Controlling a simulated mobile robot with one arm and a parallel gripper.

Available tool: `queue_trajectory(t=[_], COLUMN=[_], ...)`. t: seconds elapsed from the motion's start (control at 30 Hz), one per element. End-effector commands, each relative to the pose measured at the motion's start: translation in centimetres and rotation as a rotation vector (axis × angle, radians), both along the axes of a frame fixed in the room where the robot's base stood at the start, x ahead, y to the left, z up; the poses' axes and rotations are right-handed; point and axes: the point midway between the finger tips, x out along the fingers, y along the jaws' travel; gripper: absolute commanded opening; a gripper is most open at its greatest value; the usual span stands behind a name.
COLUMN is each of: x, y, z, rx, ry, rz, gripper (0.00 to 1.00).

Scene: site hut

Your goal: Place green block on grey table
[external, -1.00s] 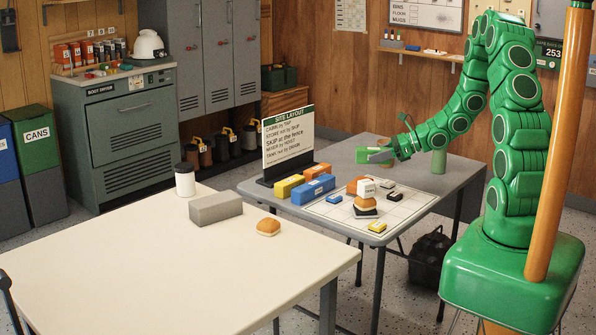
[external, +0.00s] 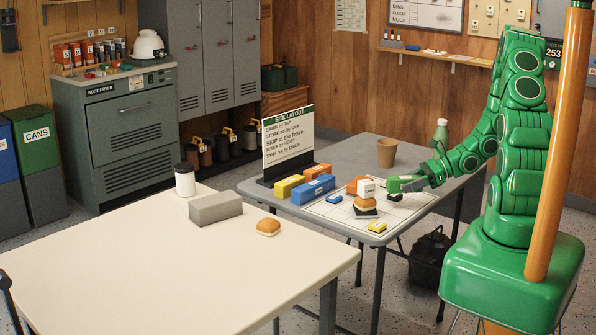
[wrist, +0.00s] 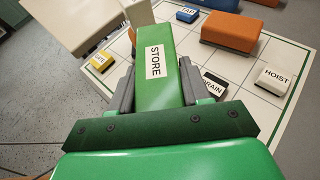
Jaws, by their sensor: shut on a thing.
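The green block (wrist: 150,62), labelled STORE, is between the jaws of my gripper (wrist: 158,80) in the wrist view and sticks out beyond them. In the external view my gripper (external: 412,184) is low over the layout sheet on the grey table (external: 300,220), with the green block (external: 392,184) at its tip.
A sign (external: 287,140), cup (external: 387,152) and bottle (external: 441,130) stand behind. A cream table (external: 180,265) is at front left.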

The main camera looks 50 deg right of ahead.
Motion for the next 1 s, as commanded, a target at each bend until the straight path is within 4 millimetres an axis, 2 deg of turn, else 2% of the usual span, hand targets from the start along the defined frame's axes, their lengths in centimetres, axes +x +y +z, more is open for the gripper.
queue_trajectory(t=[0.1, 0.43, 0.7, 1.0], x=[0.0, 0.0, 0.1, 0.1], y=[0.0, 0.0, -0.1, -0.1], z=[-1.2, -2.6, -5.1, -5.6], rx=[0.001, 0.000, -0.001, -0.002], ry=[0.001, 0.000, -0.001, -0.002], rz=[0.000, -0.001, -0.001, -0.001], gripper=[0.07, 0.07, 0.07, 0.07])
